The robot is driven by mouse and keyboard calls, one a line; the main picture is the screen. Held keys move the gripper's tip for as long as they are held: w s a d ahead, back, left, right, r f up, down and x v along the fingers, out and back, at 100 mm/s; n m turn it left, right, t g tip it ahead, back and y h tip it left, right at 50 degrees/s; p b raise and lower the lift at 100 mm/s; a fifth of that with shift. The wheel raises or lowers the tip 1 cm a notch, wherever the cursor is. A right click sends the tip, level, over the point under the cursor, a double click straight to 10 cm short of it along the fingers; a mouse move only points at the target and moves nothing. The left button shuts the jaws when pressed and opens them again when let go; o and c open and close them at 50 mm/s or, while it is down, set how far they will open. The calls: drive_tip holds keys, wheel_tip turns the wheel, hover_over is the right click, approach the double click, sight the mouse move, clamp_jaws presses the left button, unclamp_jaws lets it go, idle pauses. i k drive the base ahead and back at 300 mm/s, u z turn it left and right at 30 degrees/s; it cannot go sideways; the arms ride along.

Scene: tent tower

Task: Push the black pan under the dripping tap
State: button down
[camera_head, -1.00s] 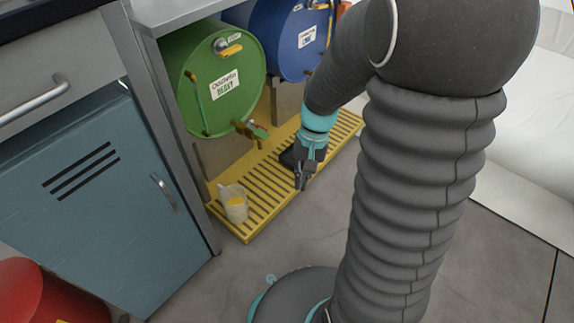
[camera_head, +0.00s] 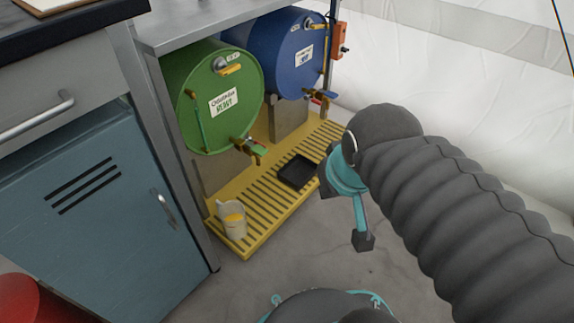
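The black pan (camera_head: 298,172) is a shallow square tray lying on the yellow slatted platform (camera_head: 236,250). It sits to the right of the green drum's tap (camera_head: 250,147) and left of and below the blue drum's tap (camera_head: 320,97). I cannot see a drip from either tap. My gripper (camera_head: 364,241) is at the right of the pan, over the grey floor and apart from the pan. Its dark end points down; whether its fingers are open or shut cannot be made out.
A green drum (camera_head: 212,97) and a blue drum (camera_head: 280,52) lie above the platform. A beige jug (camera_head: 233,220) stands at the platform's near left end. A blue cabinet (camera_head: 90,200) is at left. A red object (camera_head: 35,300) is at lower left. Grey floor is clear in front.

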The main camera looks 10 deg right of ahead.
sight(298, 171)
drive_tip(key=z, duration=0.85)
drive_tip(key=k, duration=1.15)
drive_tip(key=z, duration=1.1)
drive_tip(key=i, duration=0.65)
drive_tip(key=u, duration=0.4)
drive_tip(key=i, duration=1.2)
drive_tip(key=u, duration=1.65)
drive_tip(key=i, duration=0.6)
drive_tip(key=u, duration=0.55)
